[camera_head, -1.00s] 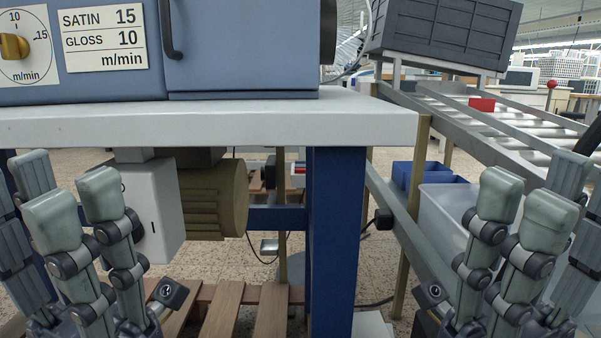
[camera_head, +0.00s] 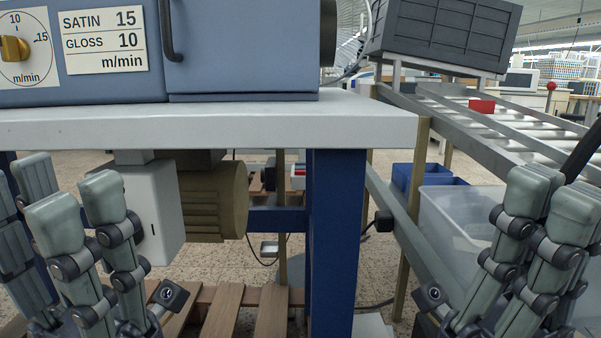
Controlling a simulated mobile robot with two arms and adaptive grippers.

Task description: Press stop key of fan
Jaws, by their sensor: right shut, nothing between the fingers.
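No fan or stop key can be made out for certain in the head view. Part of a round, wire-like shape (camera_head: 350,45) shows behind the blue machine's right end; I cannot tell if it is a fan. My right gripper (camera_head: 552,195) is at the lower right, in front of the roller conveyor and a clear bin. Its fingers are shut together with nothing between them. My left gripper (camera_head: 78,200) is at the lower left, in front of the table's underside. Its fingers stand apart and hold nothing visible.
A blue machine (camera_head: 240,50) with a yellow knob (camera_head: 14,49) stands on a grey table (camera_head: 230,122). Below are a white box (camera_head: 155,200), an olive motor (camera_head: 212,200) and a wooden pallet (camera_head: 225,308).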

